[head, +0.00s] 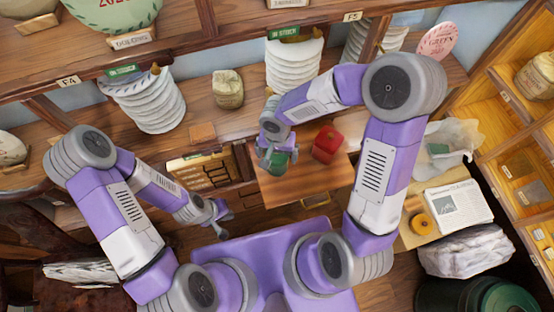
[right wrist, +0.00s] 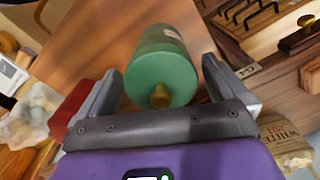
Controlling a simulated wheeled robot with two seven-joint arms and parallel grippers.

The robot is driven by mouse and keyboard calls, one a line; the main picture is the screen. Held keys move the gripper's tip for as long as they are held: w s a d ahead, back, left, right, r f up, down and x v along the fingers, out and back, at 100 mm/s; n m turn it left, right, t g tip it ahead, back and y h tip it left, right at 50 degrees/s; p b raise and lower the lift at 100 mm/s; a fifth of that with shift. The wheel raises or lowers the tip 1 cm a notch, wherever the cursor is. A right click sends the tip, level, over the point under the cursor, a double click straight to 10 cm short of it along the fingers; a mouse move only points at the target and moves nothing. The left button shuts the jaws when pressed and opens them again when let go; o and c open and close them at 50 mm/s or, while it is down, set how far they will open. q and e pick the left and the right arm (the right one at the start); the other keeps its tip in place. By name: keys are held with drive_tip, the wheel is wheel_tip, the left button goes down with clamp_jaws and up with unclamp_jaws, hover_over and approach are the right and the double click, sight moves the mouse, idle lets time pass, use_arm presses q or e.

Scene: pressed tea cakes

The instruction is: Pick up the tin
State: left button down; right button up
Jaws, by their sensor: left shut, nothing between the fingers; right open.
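A green cylindrical tin (right wrist: 163,62) with a brass knob stands on a wooden surface in the right wrist view. It also shows in the head view (head: 281,158), partly hidden by my right gripper (head: 274,162). My right gripper (right wrist: 160,82) is open, with one finger on each side of the tin. Gaps show between the fingers and the tin. My left gripper (head: 222,222) is shut and empty, low and to the left of the wooden surface.
A red box (head: 327,144) stands just right of the tin on the wooden surface (head: 310,184). Stacked wrapped cakes (head: 292,66) stand on the shelf behind. A drawer rack (head: 205,168) is left of the tin. A newspaper (head: 459,206) lies at the right.

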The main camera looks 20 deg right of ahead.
drive_tip(key=shift+w+f, duration=0.15)
drive_tip(key=shift+f, duration=0.65)
drive_tip(key=c, duration=1)
wheel_tip(320, 180, up, 10)
drive_tip(key=shift+r+p, duration=0.1)
drive_tip(key=shift+p, duration=0.25)
